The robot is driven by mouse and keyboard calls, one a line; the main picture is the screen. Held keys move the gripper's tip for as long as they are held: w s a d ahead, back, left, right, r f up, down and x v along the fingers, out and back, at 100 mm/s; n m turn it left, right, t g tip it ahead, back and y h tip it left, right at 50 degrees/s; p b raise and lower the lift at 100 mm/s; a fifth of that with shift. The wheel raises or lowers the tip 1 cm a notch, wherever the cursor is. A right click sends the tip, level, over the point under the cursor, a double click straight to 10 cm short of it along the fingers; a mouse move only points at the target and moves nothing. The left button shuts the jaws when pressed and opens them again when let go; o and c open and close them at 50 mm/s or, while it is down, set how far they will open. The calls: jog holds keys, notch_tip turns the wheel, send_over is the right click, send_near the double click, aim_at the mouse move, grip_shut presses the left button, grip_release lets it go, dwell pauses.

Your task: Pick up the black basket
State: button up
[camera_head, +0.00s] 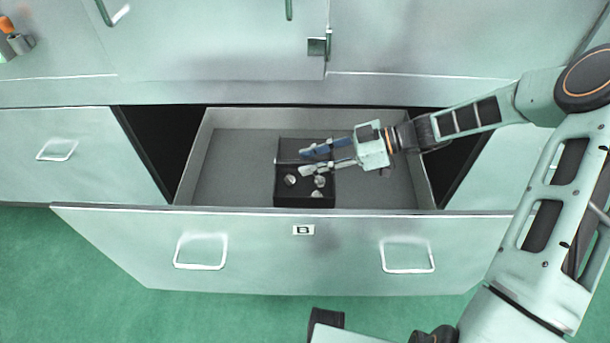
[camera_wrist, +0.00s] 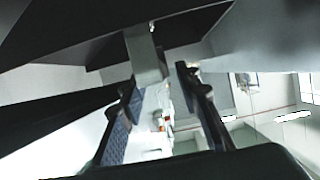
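The black basket (camera_head: 290,202) is a square, dark, open box inside the open drawer (camera_head: 235,170), a little right of its middle. Several small silvery castings (camera_head: 318,182) lie in it. My gripper (camera_head: 304,162) reaches in from the right, over the basket in the picture. Its two fingers point left and are apart, with nothing seen between them. I cannot tell whether they touch the basket. In the wrist view my gripper (camera_wrist: 155,85) shows both fingers spread; a grey strip appears between or beyond them, and the basket is not clearly recognisable there.
The drawer front (camera_head: 340,265) carries a "B" label (camera_head: 303,230) and two handles. Closed drawers flank it. The drawer floor is bare left and right of the basket. Small orange and grey items (camera_head: 15,38) stand far left.

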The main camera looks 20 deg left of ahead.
jog(key=shift+x, duration=1)
grip_shut()
